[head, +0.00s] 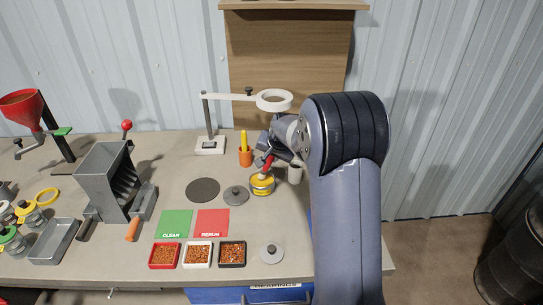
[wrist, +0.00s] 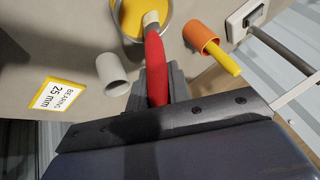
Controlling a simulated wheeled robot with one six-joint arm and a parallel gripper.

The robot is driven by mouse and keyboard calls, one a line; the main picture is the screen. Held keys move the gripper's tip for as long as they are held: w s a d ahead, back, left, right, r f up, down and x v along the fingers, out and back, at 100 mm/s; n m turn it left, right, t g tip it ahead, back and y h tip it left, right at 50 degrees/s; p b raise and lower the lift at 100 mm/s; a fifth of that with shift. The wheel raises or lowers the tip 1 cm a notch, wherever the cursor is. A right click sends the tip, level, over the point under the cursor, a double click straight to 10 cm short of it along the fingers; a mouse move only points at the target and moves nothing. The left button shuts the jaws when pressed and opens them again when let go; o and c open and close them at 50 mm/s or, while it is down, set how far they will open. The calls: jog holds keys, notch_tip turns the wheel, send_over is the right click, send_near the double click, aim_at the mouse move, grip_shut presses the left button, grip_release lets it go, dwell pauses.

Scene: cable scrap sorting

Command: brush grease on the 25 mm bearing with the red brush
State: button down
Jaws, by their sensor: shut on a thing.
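My gripper (wrist: 157,88) is shut on the red brush (wrist: 155,60), which also shows in the head view (head: 267,162). The brush points down to an open tin of yellow grease (wrist: 128,20); its pale lower end (wrist: 151,19) is at the grease, and I cannot tell how deep the bristles reach. The tin stands below my gripper in the head view (head: 262,186). A yellow-edged label (wrist: 57,95) reads "BEARING 25 mm". I cannot make out the bearing itself in either view.
An orange cup (wrist: 202,35) with a yellow-handled tool (wrist: 222,60) and an empty-looking white cup (wrist: 112,74) stand near the tin. A grey lid (head: 236,196) lies left of it. A white magnifier lamp (head: 273,101) rises behind. Three small trays (head: 197,267) line the front.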

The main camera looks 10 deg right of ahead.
jog(key=shift+f+b, duration=0.6)
jog(key=shift+f, duration=0.05)
dwell(1.8)
jog(key=shift+r+p, duration=2.25)
jog(key=shift+r, duration=1.35)
jog(key=shift+f, duration=0.1)
